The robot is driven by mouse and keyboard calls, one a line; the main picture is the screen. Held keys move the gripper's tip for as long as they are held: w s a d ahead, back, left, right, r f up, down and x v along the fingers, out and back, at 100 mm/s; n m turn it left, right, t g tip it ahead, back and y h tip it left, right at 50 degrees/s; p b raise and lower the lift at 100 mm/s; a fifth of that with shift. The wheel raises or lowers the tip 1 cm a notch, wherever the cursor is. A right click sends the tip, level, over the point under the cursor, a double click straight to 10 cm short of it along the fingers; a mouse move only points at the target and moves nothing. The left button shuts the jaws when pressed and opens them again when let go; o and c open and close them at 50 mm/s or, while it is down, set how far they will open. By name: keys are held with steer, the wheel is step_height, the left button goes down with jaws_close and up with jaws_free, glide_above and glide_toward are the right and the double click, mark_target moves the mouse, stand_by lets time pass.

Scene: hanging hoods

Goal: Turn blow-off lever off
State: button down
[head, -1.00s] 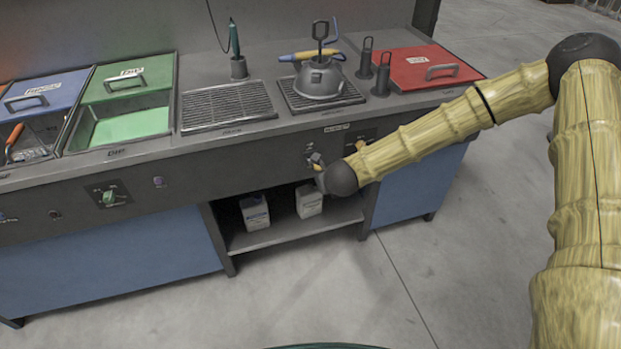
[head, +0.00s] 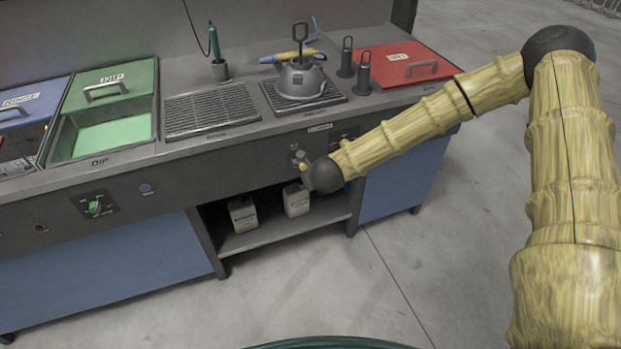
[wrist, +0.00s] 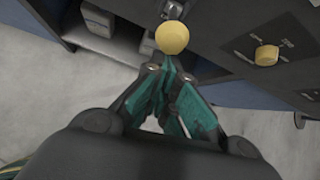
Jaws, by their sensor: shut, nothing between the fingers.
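A lever with a round yellow ball knob (wrist: 172,37) projects from the dark front panel, which I take to be the blow-off lever. My gripper (wrist: 169,66) is shut, its teal fingers meeting just below the ball in the wrist view. The fingertips are very close to the knob; I cannot tell whether they touch it. In the head view, the lever's yellow knob (head: 303,167) shows small beside my dark wrist, and my fingers are mostly hidden there. The lever's markings are not readable.
A yellow rotary knob (wrist: 266,54) sits on a dark plate right of the lever. White jugs (head: 243,215) stand on the open shelf below. The bench top carries a grey kettle-like vessel (head: 300,80), a red lid (head: 405,65) and a green-lidded tank (head: 105,90). The floor ahead is clear.

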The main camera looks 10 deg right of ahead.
steer(key=s+d+r+b, duration=0.1)
steer(key=s+r+b, duration=0.2)
steer(key=s, duration=0.5)
steer(key=shift+r, duration=0.85)
steer(key=s+a+f+n+g+y+p, duration=0.1)
steer(key=s+a+f+n+g+p, duration=0.25)
steer(key=s+f+n, duration=1.45)
steer(key=s+d+f+n+g, duration=0.1)
steer(key=s+d+n+g, duration=0.1)
steer(key=s+n, duration=0.5)
steer(key=s+d+f+n+g+h+p, duration=0.1)
steer(key=s+d+n, duration=0.4)
steer(key=s, duration=0.7)
steer(key=f+n+g, duration=0.1)
steer(key=n+g, duration=0.1)
steer(key=shift+d+n, duration=0.3)
